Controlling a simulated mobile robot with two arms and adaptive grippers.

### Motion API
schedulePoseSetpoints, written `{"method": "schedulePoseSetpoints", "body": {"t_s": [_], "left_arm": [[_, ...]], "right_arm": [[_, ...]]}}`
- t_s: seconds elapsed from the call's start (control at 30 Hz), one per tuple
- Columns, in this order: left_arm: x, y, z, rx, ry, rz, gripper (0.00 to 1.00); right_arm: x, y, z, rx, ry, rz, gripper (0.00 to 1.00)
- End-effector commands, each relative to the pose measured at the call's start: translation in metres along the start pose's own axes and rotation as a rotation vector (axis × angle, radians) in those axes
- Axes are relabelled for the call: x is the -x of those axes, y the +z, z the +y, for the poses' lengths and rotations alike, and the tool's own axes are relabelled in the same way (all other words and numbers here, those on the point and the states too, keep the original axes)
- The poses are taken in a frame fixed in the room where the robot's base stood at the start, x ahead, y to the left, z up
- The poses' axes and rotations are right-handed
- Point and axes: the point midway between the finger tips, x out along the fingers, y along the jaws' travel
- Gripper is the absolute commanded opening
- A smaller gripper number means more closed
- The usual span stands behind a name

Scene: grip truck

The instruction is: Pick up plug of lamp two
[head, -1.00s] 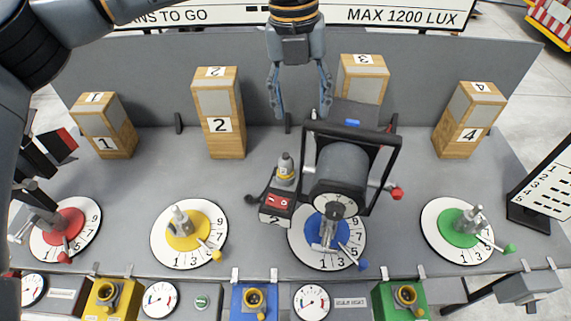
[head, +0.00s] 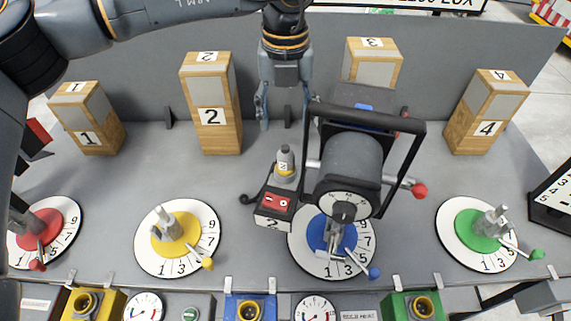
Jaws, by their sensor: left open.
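The plug (head: 285,164), grey with a yellow band and a small number label, stands upright on a black holder block (head: 273,207) marked 2, with red on its top. A lamp (head: 350,165) with a grey drum body and black frame is just right of the plug, above the blue dial. My left gripper (head: 284,112) points down, open and empty, above the plug in the picture and apart from it. Its right finger is close to the lamp frame and partly hidden by it. My right gripper is not in view.
Wooden blocks numbered 1 (head: 88,118), 2 (head: 211,102), 3 (head: 372,62) and 4 (head: 486,112) stand along the back panel. Red, yellow (head: 178,237), blue (head: 329,240) and green (head: 478,234) dials line the front. The grey table between block 2 and the plug is clear.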

Motion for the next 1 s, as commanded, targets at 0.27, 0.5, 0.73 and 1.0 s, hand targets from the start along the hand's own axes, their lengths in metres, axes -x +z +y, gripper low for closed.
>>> {"method": "schedulePoseSetpoints", "body": {"t_s": [0.27,0.5,0.73,1.0], "left_arm": [[-0.039,0.000,0.000,0.000,-0.001,0.001,0.57],[-0.061,-0.001,0.000,-0.001,0.000,0.003,0.57],[-0.093,-0.001,0.000,0.000,-0.002,0.002,0.57],[-0.100,0.000,0.000,0.000,-0.002,0.000,0.57]], "right_arm": [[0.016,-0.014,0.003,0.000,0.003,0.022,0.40],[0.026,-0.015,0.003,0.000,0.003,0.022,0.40],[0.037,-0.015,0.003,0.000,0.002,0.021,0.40],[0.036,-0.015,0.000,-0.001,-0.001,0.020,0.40]]}}
